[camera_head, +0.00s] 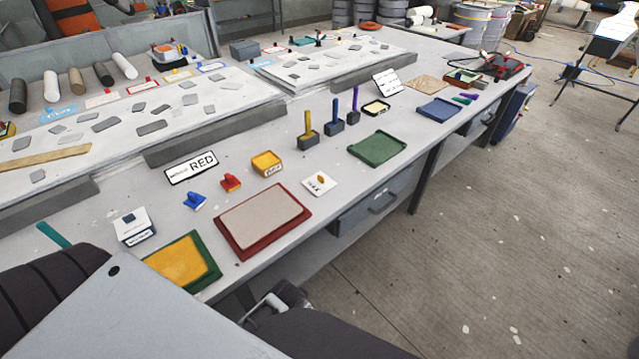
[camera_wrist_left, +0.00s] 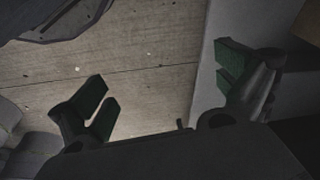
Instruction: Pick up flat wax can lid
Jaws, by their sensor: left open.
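I cannot tell for sure which piece is the flat wax can lid. One candidate is a small white square with a yellow knob (camera_head: 320,183), lying flat on the bench. Another is a shallow pale-yellow dish with a dark rim (camera_head: 376,108), further back. A yellow open container (camera_head: 267,163) stands near the RED sign. In the left wrist view my left gripper (camera_wrist_left: 162,86) is open, its green-padded fingers wide apart with nothing between them. It faces the floor, beside a grey surface. My right gripper is not in view.
The grey bench (camera_head: 345,225) holds a red-framed tray (camera_head: 262,215), a yellow tray with green rim (camera_head: 182,260), a green tray (camera_head: 377,149) and a blue one (camera_head: 438,109). Upright yellow and blue handled tools (camera_head: 307,128) stand mid-bench. Concrete floor (camera_head: 480,230) lies open at right.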

